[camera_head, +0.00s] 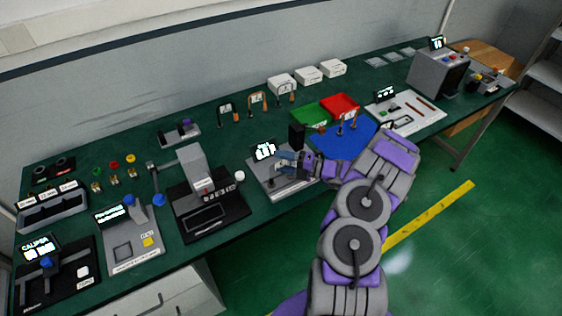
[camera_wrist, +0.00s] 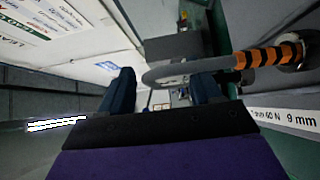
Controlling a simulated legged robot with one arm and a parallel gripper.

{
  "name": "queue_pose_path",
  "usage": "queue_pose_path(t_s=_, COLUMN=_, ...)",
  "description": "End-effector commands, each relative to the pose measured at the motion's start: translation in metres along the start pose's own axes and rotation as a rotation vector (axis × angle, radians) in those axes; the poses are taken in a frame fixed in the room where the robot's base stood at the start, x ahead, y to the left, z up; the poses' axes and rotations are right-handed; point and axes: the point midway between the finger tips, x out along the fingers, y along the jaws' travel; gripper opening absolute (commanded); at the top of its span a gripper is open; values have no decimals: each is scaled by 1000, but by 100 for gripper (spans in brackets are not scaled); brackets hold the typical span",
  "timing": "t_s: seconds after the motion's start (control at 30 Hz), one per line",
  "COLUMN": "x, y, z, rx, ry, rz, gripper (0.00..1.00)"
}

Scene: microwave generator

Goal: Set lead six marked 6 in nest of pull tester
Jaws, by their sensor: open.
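My gripper (camera_head: 283,162) is open at the front of a grey station (camera_head: 262,180) with a lit display (camera_head: 264,151), which I take to be the pull tester. In the wrist view its two dark fingers (camera_wrist: 163,90) stand apart. A curved grey rod or cable (camera_wrist: 190,68) with an orange-and-black banded end (camera_wrist: 268,56) passes between or just beyond the fingertips; I cannot tell whether it touches them. Whether this is lead six is unclear, as no 6 is readable. Small leads stand on the blue mat (camera_head: 338,143) and at the back (camera_head: 257,101). The nest is hidden or indistinct.
A black-based press (camera_head: 208,212) stands left of the station. Red (camera_head: 341,104) and green (camera_head: 311,113) trays lie behind the blue mat. White boxes (camera_head: 307,75) line the back. A white board (camera_head: 405,113) lies to the right. My arm hides part of the table's front edge.

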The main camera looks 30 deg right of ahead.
Motion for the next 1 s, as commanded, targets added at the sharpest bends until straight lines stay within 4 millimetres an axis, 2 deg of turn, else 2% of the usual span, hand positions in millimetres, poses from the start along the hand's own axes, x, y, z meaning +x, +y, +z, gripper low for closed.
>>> queue_pose_path(t_s=0.4, x=-82, y=1, z=1, rx=0, ry=-5, rz=-1, gripper=64)
queue_pose_path(t_s=0.67, x=-110, y=0, z=0, rx=0, ry=-1, rz=-3, gripper=64)
queue_pose_path(t_s=0.77, x=-108, y=5, z=-3, rx=-18, ry=15, rz=-3, gripper=64)
queue_pose_path(t_s=0.83, x=-97, y=16, z=-8, rx=-63, ry=52, rz=-5, gripper=64)
queue_pose_path(t_s=0.93, x=-69, y=43, z=-23, rx=-177, ry=144, rz=-8, gripper=64)
queue_pose_path(t_s=1.0, x=-44, y=66, z=-42, rx=-285, ry=232, rz=-6, gripper=64)
